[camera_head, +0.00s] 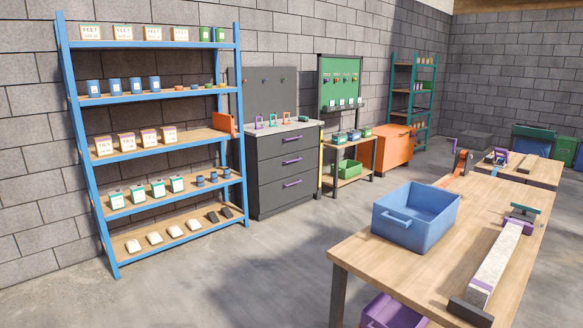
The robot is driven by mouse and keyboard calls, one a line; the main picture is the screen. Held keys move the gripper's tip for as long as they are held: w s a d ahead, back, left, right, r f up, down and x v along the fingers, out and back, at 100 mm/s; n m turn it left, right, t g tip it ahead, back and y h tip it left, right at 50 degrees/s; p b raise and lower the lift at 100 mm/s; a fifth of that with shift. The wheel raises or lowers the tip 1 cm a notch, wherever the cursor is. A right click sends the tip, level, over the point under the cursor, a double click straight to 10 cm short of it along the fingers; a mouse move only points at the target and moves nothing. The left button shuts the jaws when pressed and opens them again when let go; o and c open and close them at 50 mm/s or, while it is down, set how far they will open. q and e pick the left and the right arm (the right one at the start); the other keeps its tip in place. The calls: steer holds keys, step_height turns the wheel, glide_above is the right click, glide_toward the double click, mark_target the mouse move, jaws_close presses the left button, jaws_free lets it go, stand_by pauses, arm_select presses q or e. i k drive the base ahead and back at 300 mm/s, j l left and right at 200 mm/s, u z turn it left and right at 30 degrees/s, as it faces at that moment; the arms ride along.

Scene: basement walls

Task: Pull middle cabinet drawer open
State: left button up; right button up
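A dark grey cabinet (288,182) stands against the block wall, between a blue shelf rack and a wooden stand. It has a pale countertop and three stacked drawers with purple bar handles. The middle drawer (274,168) looks shut, flush with the drawers above and below. Its handle (292,161) is unobstructed in this view. The top drawer (275,143) and bottom drawer (276,192) also look shut. Neither of my grippers is in view, so I cannot see whether they are open or shut.
The blue shelf rack (149,98) with boxes and cans stands left of the cabinet. A wooden workbench (370,262) with a blue bin (415,214) fills the right foreground. Bare concrete floor (240,270) lies open before the cabinet. An orange cabinet (393,148) stands farther back.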

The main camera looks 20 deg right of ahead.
mark_target(268, 170)
steer(key=i+l, duration=0.15)
steer(key=i, duration=0.25)
steer(key=i+l+z, duration=0.1)
steer(key=i, duration=0.35)
steer(key=i+u, duration=0.3)
steer(key=i, duration=0.55)
steer(key=i+u, duration=0.35)
steer(key=i, duration=0.5)
steer(key=i+l+z, duration=0.15)
steer(key=i+z, duration=0.25)
steer(key=i+l+z, duration=0.1)
steer(key=i+z, duration=0.7)
steer(key=i+j+z, duration=0.2)
steer(key=z, duration=0.2)
steer(key=i+l+z, duration=0.2)
steer(key=i, duration=0.7)
steer(key=i+z, duration=0.2)
steer(key=i, duration=0.65)
